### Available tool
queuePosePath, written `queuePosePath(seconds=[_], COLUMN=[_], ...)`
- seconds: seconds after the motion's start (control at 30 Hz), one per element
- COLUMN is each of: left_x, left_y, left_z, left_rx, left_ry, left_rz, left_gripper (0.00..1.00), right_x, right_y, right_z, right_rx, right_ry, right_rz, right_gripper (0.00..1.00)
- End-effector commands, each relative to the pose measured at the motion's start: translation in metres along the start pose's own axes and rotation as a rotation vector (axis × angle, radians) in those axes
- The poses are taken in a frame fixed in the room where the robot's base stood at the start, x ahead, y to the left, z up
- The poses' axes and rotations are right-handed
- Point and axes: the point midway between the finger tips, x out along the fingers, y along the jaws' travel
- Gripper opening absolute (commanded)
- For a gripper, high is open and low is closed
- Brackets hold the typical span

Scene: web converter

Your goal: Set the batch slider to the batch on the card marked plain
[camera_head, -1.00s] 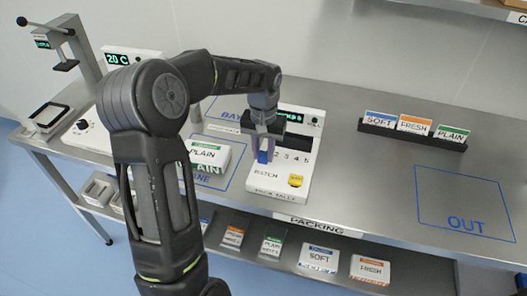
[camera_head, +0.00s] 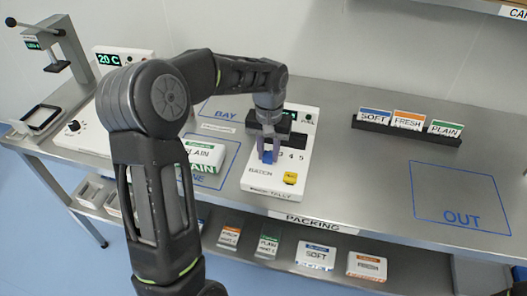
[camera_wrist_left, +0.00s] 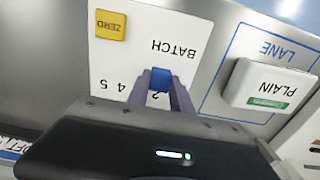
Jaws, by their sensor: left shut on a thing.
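The batch slider's blue knob (camera_head: 268,157) is on the white tally panel (camera_head: 262,184), left of the printed 3, 4 and 5. My left gripper (camera_head: 267,145) is shut on it from above. In the left wrist view the knob (camera_wrist_left: 160,78) shows between the fingertips of my left gripper (camera_wrist_left: 163,88), by a digit that looks like 2. The card marked PLAIN (camera_head: 445,129), with a green band, stands at the right end of the black rack; I cannot read its small print. My right gripper is not in view.
Cards marked SOFT (camera_head: 374,116) and FRESH (camera_head: 408,121) stand beside the PLAIN card. A yellow ZERO button (camera_wrist_left: 111,24) is on the panel. A PLAIN pack (camera_head: 203,155) lies on the lane left of the panel. The OUT square (camera_head: 440,200) is empty.

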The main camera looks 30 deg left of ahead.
Motion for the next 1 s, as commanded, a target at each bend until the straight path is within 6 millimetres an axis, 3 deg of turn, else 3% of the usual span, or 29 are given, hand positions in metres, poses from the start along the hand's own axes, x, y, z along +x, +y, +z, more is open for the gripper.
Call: queuePosePath(seconds=[0.07,0.1,0.37,0.73,1.0], left_x=[-0.001,-0.001,-0.001,-0.006,-0.045], left_y=[0.0,0.0,0.0,0.0,0.0], left_z=[-0.001,-0.001,0.0,-0.001,-0.002], left_rx=[0.0,0.0,0.0,0.0,0.0], left_ry=[0.003,0.003,0.002,0.002,0.006], left_rz=[0.001,0.001,0.0,0.0,0.001], left_gripper=[0.0,0.28,0.49,0.49,0.49], right_x=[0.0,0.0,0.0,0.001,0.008], right_y=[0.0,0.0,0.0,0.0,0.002], right_z=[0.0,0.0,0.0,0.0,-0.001], right_rx=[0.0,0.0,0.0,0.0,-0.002], right_ry=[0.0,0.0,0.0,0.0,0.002], right_rz=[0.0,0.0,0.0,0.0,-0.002], right_gripper=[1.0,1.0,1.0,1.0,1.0])
